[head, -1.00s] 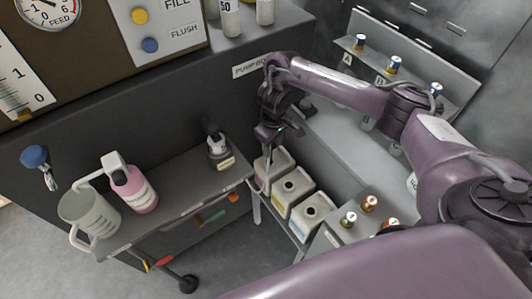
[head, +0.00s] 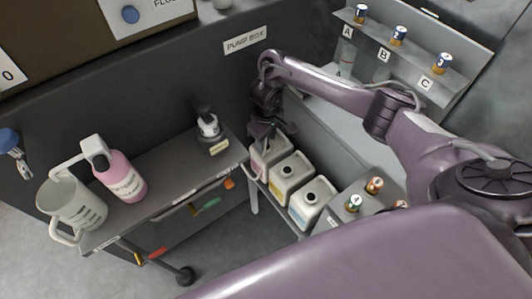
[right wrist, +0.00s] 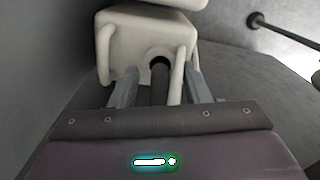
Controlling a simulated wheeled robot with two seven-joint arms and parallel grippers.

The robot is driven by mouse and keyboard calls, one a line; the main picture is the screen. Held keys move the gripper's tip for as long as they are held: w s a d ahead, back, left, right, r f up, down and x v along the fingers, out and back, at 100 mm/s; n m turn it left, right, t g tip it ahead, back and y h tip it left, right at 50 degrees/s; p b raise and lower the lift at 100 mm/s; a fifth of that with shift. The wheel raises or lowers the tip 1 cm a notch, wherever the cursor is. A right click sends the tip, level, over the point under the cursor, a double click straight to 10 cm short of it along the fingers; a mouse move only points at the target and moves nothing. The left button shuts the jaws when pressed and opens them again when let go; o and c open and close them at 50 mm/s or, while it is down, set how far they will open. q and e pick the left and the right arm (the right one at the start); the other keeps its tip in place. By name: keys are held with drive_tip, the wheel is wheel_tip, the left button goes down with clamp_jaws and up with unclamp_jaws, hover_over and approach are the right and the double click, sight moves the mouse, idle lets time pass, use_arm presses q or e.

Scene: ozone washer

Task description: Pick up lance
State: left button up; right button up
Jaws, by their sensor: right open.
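The right gripper (head: 268,136) is open just above the rearmost jug, which has a pink label (head: 268,160), on a low shelf. In the right wrist view, the two grey fingers of the gripper (right wrist: 160,88) stand apart. A dark upright rod, seemingly the lance (right wrist: 160,88), shows between them, in line with the dark opening of the off-white jug (right wrist: 118,45). I cannot tell whether the fingers touch it. In the head view the gripper hides the lance. My left gripper is not in view.
Two more jugs, yellow-labelled (head: 291,177) and blue-labelled (head: 311,203), stand in line. A grey cart (head: 165,190) to the left carries a pink bottle (head: 124,180), a measuring pitcher (head: 75,205) and a dark-topped bottle (head: 208,127). The dark PUMP BOX wall (head: 180,85) rises behind.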

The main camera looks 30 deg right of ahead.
clamp_jaws()
drive_tip(key=shift+r, duration=0.15)
idle(0.4)
